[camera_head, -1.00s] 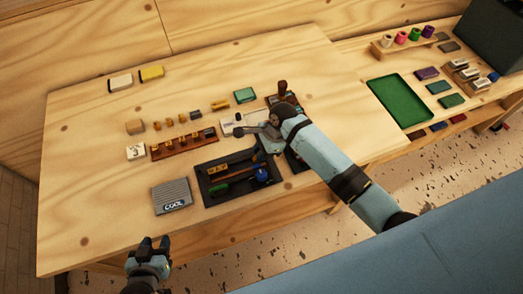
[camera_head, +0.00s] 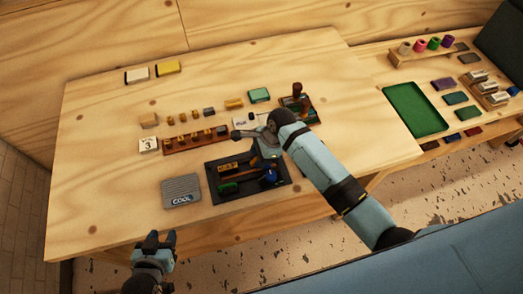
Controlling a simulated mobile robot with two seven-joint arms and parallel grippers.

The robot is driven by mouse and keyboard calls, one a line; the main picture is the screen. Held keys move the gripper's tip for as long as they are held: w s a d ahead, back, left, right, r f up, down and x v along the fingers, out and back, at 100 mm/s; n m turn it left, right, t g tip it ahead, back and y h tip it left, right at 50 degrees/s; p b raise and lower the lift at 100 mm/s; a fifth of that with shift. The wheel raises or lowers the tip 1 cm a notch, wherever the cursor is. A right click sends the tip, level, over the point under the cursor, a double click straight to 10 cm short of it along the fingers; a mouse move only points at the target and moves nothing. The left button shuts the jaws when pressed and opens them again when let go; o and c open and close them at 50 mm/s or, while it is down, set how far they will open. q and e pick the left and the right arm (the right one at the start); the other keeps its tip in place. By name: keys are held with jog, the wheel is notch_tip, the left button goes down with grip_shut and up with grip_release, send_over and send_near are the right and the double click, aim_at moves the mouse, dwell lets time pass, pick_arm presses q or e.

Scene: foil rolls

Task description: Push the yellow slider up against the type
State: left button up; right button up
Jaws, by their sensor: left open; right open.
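A brown wooden rack (camera_head: 180,148) holds several small type blocks in a row, left of my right gripper. My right gripper (camera_head: 241,134) is open, its fingers pointing left close to the rack's right end. Whether it touches anything there is too small to tell. A small yellow-orange piece (camera_head: 234,104) lies behind the gripper, beyond the rack. I cannot tell whether it is the yellow slider; the slider may be hidden by the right gripper. My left gripper (camera_head: 157,238) is open and empty near the table's front edge, away from the rack.
A black tray (camera_head: 213,188) with green and blue tools lies in front of the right gripper. A grey "COOL" block (camera_head: 181,190) is left of it. Beyond the rack stand several small blocks and a green block (camera_head: 259,95). A side table holds a green tray (camera_head: 415,110).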

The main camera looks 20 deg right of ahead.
jog(key=b+v, duration=0.1)
jog(key=v, duration=1.2)
jog(key=shift+r, duration=0.35)
